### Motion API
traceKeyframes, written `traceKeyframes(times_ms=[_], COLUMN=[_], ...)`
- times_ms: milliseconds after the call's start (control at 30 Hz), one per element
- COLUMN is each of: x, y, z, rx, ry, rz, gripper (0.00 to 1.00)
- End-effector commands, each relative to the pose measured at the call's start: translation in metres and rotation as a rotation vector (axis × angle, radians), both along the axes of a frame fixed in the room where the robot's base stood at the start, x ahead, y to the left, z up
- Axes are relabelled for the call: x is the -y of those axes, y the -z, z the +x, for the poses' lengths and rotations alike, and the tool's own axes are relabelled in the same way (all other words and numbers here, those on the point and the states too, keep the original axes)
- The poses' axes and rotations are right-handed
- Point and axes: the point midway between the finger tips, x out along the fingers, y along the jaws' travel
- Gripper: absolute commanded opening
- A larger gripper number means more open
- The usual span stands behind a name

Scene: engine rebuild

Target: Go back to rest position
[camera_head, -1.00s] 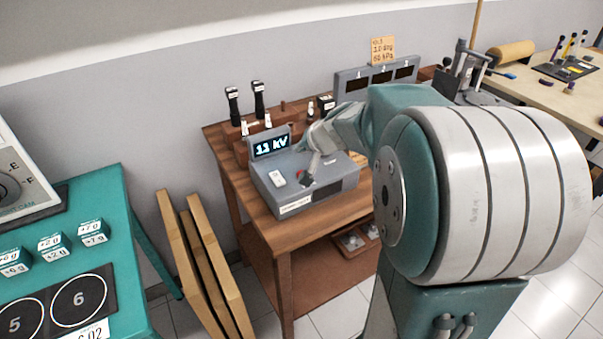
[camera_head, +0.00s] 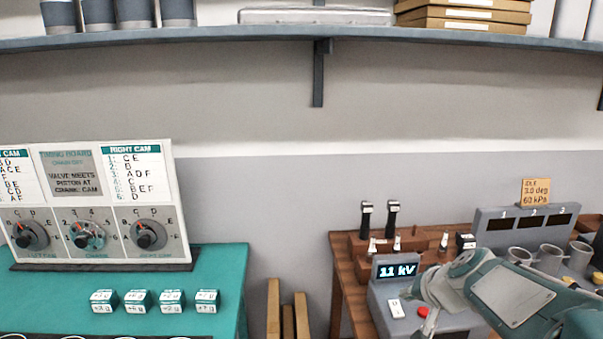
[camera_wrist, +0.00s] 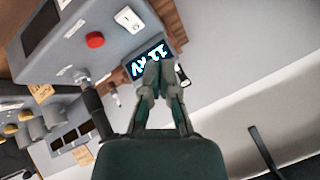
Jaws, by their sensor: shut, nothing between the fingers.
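My gripper (camera_wrist: 158,72) is shut and empty in the wrist view, its two fingers meeting in front of the grey tester box (camera_wrist: 60,50). The tester's lit display (camera_wrist: 140,64) reads 11 kV just beyond the fingertips. A gap between fingers and box cannot be judged. In the head view my arm reaches in from the lower right, over the right part of the tester box (camera_head: 385,312), and the fingers cannot be made out. The red button (camera_head: 423,312) stands on the tester beside my arm; it also shows in the wrist view (camera_wrist: 95,40).
A teal bench (camera_head: 225,290) with a timing board (camera_head: 70,165) and small weights (camera_head: 138,300) is at left. Wooden boards (camera_head: 273,310) lean between the benches. Black-handled tools (camera_head: 392,218) stand behind the tester. A shelf (camera_head: 200,40) runs along the wall above.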

Motion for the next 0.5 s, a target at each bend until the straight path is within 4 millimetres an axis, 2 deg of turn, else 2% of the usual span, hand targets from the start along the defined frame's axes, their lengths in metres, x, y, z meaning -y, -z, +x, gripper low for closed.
traceKeyframes(times_ms=[33,200,333,500], x=[-0.018,-0.056,-0.071,-0.073], y=[-0.007,-0.015,-0.014,-0.009], z=[-0.018,-0.078,-0.124,-0.173], rx=[-0.009,-0.07,-0.113,-0.151], ry=[-0.051,-0.18,-0.25,-0.297], rz=[-0.027,-0.131,-0.228,-0.352], gripper=[0.0,0.0,0.0,0.0])
